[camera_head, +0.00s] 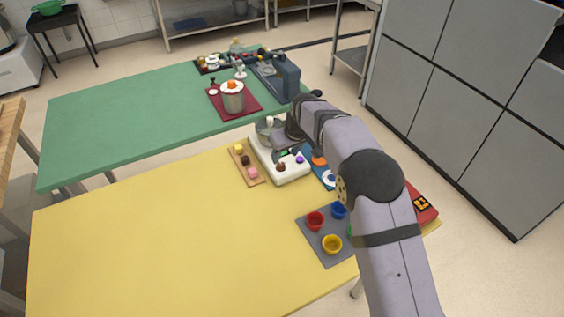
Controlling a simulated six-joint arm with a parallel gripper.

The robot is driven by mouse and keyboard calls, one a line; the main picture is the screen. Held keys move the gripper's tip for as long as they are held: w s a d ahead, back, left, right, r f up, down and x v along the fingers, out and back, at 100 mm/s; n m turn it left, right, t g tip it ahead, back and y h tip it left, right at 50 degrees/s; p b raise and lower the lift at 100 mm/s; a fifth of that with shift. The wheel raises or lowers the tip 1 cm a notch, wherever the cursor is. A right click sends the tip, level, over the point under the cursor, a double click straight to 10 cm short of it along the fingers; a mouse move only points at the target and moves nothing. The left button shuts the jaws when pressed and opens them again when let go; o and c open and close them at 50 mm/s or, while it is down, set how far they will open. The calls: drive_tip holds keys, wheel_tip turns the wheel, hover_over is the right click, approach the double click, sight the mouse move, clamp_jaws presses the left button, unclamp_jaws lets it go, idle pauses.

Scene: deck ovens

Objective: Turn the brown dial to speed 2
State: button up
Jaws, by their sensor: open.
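A white appliance (292,171) with a metal bowl (263,137) at its back stands near the far edge of the yellow table. The brown dial (281,167) sits on its front left part, and a purple dial (299,159) is to its right. The dial's markings and pointer are too small to read. My arm reaches in from the lower right, its wrist over the right side of the appliance. My gripper (279,149) is open, small and mostly hidden by the wrist, just behind the brown dial. I cannot tell whether it touches anything.
A wooden board (247,176) with small coloured pieces lies left of the appliance. A grey mat (315,243) with coloured cups is in front, and a red item (424,209) is beside my arm. A green table (120,130) stands behind. The left of the yellow table (130,235) is clear.

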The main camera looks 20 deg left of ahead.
sight(281, 165)
drive_tip(key=shift+m, duration=0.3)
drive_tip(key=shift+f, duration=0.1)
drive_tip(key=shift+p+x, duration=1.4)
drive_tip(key=shift+x, duration=2.2)
drive_tip(key=c, duration=1)
